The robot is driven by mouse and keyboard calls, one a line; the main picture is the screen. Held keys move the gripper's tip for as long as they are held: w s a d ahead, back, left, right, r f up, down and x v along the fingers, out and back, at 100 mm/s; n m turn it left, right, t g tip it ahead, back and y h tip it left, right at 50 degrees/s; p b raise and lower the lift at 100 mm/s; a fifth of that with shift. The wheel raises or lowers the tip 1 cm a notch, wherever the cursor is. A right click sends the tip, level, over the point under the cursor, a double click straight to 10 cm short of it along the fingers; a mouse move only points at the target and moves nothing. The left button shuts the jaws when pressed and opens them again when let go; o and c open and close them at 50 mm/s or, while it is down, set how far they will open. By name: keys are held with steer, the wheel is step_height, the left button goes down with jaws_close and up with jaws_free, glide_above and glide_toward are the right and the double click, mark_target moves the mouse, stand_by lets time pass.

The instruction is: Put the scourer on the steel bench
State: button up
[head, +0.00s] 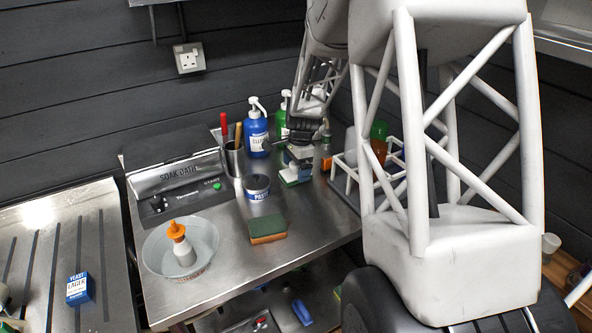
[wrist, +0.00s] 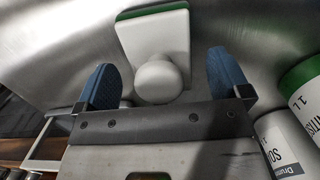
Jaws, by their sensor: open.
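A white-backed scourer with a round knob and a green pad (wrist: 158,45) shows in the wrist view, pad down on bare steel. In the head view it is a small white and green shape (head: 290,180) under my gripper, partly hidden by it. My gripper (wrist: 165,82) is open, its blue fingers apart on either side of the knob, with gaps on both sides. In the head view my gripper (head: 299,160) is over the back right of the steel bench (head: 225,235).
A green and orange sponge (head: 268,230), a paste tub (head: 257,187), a glass bowl (head: 160,255) with an orange-capped bottle and a soak bath (head: 178,178) stand on the bench. Pump bottles (head: 257,130) stand behind my gripper, a white rack (head: 345,175) to its right. The front right is clear.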

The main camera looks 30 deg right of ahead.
steer(key=r, duration=0.3)
steer(key=d+r, duration=0.1)
steer(key=r, duration=0.7)
steer(key=shift+d, duration=0.15)
steer(key=shift+s, duration=0.1)
steer(key=shift+s+a+r, duration=0.1)
steer(key=shift+a+r, duration=0.05)
steer(key=shift+a, duration=0.15)
steer(key=s+a+r+n+t, duration=0.1)
steer(key=s+a+r+n, duration=0.25)
steer(key=s+a, duration=0.35)
steer(key=s+a+r+n+h, duration=0.1)
steer(key=s+a+r+n, duration=0.2)
steer(key=s+a+n, duration=0.35)
steer(key=s+a+r+n+t, duration=0.1)
steer(key=s+a+r+n, duration=0.3)
steer(key=s, duration=0.5)
steer(key=s+a+f+n, duration=0.2)
steer(key=s+a+n, duration=0.2)
steer(key=s, duration=0.6)
steer(key=shift+s+a+f+t+h, duration=0.3)
steer(key=shift+s+a+f, duration=0.1)
steer(key=shift+a, duration=0.15)
steer(key=shift+o, duration=0.5)
steer(key=shift+w, duration=0.1)
